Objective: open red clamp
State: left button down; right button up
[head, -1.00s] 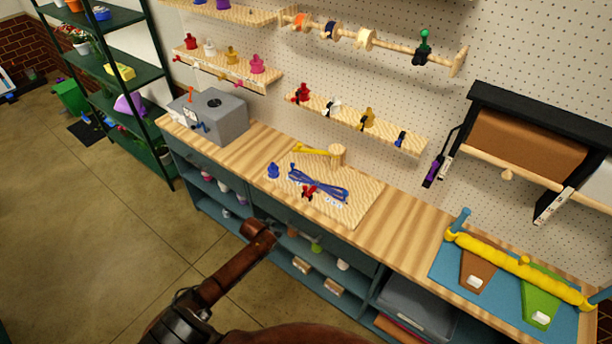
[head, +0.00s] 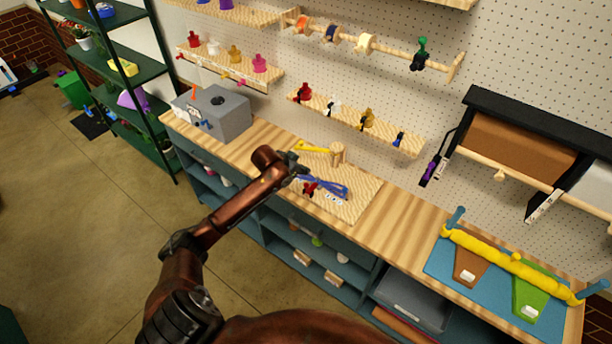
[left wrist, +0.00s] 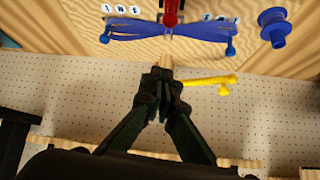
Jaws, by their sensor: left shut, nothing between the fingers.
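A small red clamp (head: 309,188) sits at a blue crossed bundle (head: 330,188) on the light wooden board. In the left wrist view the red clamp (left wrist: 171,10) is cut by the top edge, over the middle of the blue bundle (left wrist: 135,29). My left gripper (head: 298,166) is over the board, just behind and left of the clamp in the head view. In the left wrist view its fingers (left wrist: 160,82) are together and empty, apart from the clamp in the picture. The blue bobbin (left wrist: 277,27) shows only in the wrist view. My right gripper is out of view.
A yellow tool (head: 314,147) and a wooden peg (head: 338,154) stand at the board's back. White letter beads (left wrist: 121,9) lie near the bundle. A grey box (head: 213,112) stands left.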

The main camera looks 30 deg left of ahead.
pick_arm(q)
jog(key=w+f+p, duration=0.1)
jog(key=f, duration=0.1)
jog(key=w+f+p, duration=0.1)
jog(key=f, duration=0.2)
jog(key=w+f+p, duration=0.1)
jog(key=f, duration=0.2)
jog(key=shift+d, duration=0.1)
jog(key=shift+s+f, duration=0.1)
jog(key=shift+s, duration=0.15)
jog(key=shift+f, duration=0.1)
jog(key=shift+w, duration=0.1)
